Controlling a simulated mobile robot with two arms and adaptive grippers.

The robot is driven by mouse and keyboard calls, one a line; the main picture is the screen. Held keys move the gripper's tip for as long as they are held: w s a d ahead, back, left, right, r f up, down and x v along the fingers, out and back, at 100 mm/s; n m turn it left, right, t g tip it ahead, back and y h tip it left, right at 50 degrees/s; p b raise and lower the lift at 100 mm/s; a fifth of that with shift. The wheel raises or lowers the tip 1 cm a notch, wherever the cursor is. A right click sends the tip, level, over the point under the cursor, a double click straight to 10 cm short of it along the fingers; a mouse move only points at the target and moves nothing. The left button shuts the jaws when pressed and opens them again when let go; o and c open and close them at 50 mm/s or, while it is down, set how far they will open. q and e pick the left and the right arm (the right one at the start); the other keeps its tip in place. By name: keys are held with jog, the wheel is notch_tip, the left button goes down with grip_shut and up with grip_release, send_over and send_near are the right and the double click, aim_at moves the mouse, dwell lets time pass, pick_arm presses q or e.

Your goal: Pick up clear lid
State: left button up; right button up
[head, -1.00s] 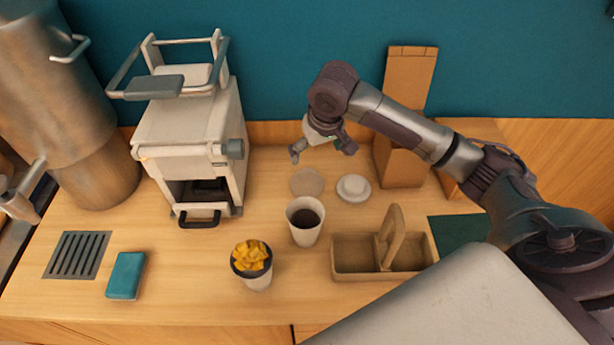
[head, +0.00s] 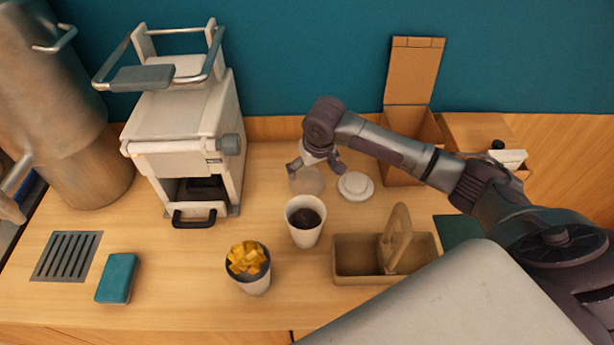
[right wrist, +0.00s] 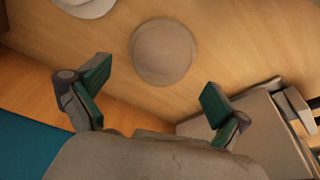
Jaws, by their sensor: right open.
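The clear lid (head: 309,182) is a round, see-through disc lying flat on the wooden counter, behind the cup of dark drink. In the right wrist view the clear lid (right wrist: 163,52) lies just beyond the fingertips, midway between them. My right gripper (head: 317,165) is open and empty, pointing down above the lid's far side and partly covering it in the head view. Its two green-padded fingers (right wrist: 157,84) are spread apart and not touching the lid. My left gripper is not in view.
A white lid (head: 355,186) lies right of the clear lid. The cup of dark drink (head: 305,226) stands in front. A cup with yellow cubes (head: 247,270), a wooden carrier (head: 358,268), a brown box (head: 411,125) and a white machine (head: 185,125) stand around.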

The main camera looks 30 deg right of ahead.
aim_at(308, 174)
jog(key=x, duration=0.3)
jog(key=p+x, duration=0.1)
jog(key=x, duration=0.1)
jog(key=shift+w+a, duration=0.15)
jog(key=shift+w, duration=0.15)
jog(key=shift+r, duration=0.1)
jog(key=shift+c, duration=0.3)
jog(key=shift+s, duration=0.1)
jog(key=c, duration=0.5)
